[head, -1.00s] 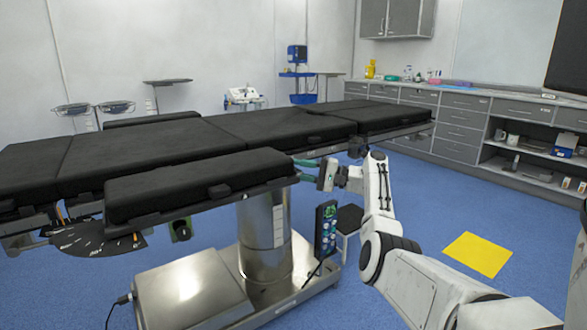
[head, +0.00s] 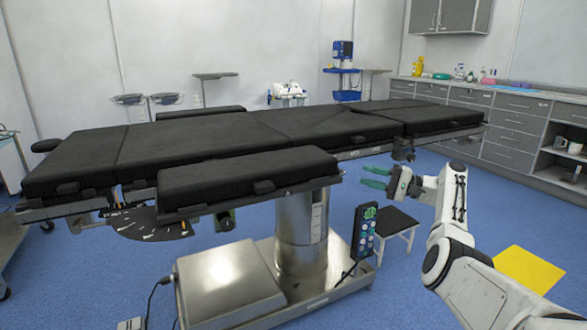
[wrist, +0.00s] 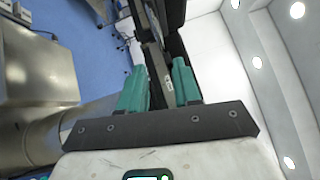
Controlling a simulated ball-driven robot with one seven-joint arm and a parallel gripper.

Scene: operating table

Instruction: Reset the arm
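My gripper (head: 374,177) has two green fingers and is at the right of the operating table's column in the head view. The fingers point left, toward the table, and stand apart with nothing between them. In the wrist view the open fingers (wrist: 158,88) show with a gap between them, and the dark table edge lies beyond. My white arm reaches up from the lower right of the head view. The black-padded operating table (head: 210,140) spans the head view, its near side pad close to the left of my gripper.
A control panel with buttons (head: 364,232) stands below my gripper, beside a small black-topped stool (head: 397,222). The steel table base (head: 222,280) is at lower middle. Grey cabinets (head: 512,130) line the right wall. A yellow floor patch (head: 530,268) lies on open blue floor at right.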

